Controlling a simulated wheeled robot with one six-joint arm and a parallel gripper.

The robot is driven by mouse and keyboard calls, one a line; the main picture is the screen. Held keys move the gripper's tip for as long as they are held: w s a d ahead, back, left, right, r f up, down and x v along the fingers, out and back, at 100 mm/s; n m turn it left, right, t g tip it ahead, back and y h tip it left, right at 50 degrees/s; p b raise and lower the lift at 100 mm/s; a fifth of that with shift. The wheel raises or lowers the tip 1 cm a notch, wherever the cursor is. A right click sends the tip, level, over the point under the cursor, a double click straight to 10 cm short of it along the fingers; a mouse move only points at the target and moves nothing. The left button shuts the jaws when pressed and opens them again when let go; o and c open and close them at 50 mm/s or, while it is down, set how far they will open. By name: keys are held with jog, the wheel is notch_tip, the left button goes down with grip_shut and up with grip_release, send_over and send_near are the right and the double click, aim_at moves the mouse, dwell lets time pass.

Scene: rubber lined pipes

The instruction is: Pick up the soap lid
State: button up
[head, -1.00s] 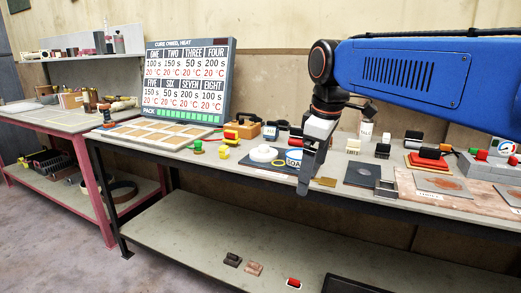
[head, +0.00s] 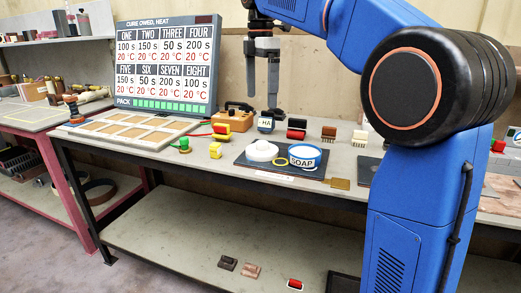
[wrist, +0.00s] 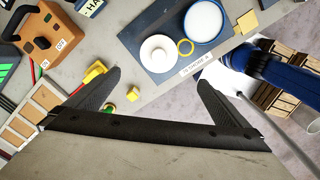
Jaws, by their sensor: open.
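The soap lid (head: 261,151) is a white round disc with a small raised knob, lying on a dark mat (head: 240,162) on the bench. It also shows in the wrist view (wrist: 157,58). Right beside it stands the soap pot (head: 305,157), blue-banded with a white top and a SOAP label. A yellow ring (head: 281,162) lies between them. My gripper (head: 262,97) is open and empty, pointing down above the bench, higher than the lid in the head view. In the wrist view the lid lies beyond the fingertips (wrist: 160,78), apart from both.
An orange box (head: 234,119) and several stamp-like blocks (head: 296,128) stand behind. A display board (head: 165,62) rises at the back left. My arm covers the bench's right part.

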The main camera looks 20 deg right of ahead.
send_over(262, 142)
jog(key=f, duration=1.1)
jog(key=shift+s+a+f, duration=0.1)
jog(key=shift+s+a, duration=0.15)
jog(key=shift+w+d+f, duration=0.15)
jog(key=shift+f, duration=1.2)
jog(key=shift+w+d+f, duration=0.1)
jog(key=shift+f, duration=1.2)
jog(key=c, duration=1)
